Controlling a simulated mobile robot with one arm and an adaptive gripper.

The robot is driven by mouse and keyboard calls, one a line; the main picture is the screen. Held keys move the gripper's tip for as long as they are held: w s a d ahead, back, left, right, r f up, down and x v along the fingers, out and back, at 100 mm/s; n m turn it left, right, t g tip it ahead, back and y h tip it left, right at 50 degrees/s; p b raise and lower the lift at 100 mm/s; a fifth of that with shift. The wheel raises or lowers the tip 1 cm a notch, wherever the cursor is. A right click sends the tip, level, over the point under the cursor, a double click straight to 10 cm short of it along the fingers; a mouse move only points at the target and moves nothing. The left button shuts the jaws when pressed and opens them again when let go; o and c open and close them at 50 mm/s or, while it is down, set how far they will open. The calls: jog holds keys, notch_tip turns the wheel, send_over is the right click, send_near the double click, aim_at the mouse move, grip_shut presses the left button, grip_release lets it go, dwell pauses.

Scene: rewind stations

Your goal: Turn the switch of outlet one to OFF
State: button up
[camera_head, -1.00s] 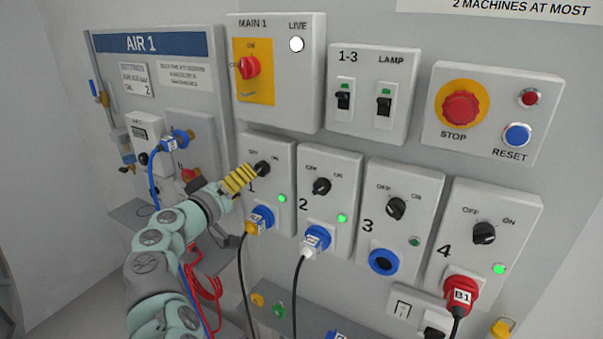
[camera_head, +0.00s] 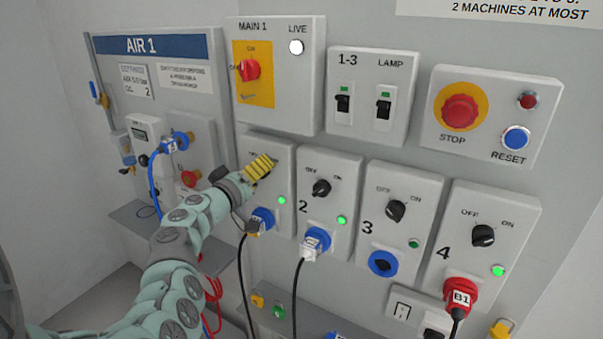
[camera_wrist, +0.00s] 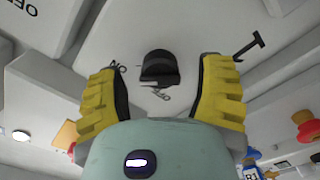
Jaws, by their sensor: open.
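The outlet one box (camera_head: 285,160) is on the wall panel, its green lamp (camera_head: 282,200) lit and a blue plug (camera_head: 262,219) in its socket. My gripper (camera_head: 261,167) is in front of its switch and hides it in the head view. In the wrist view the black switch knob (camera_wrist: 158,67) stands between my open yellow fingers (camera_wrist: 160,78), with a gap on both sides. ON and OFF marks show near the knob, upside down and partly hidden. I cannot tell which mark the knob points to.
Outlet two (camera_head: 330,205), with a lit green lamp, is close on the right. Outlets three (camera_head: 400,220) and four (camera_head: 490,260) follow. The main switch box (camera_head: 300,105) is just above. Cables hang below the plugs, and the air panel (camera_head: 215,75) is left.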

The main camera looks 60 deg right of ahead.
grip_shut()
dwell(0.5)
jog(key=shift+n, duration=0.5)
jog(key=n, duration=0.3)
jog(key=shift+w+a+f, duration=0.1)
jog(key=n, duration=1)
jog(key=shift+f+n, duration=0.15)
jog(key=shift+n, duration=1.75)
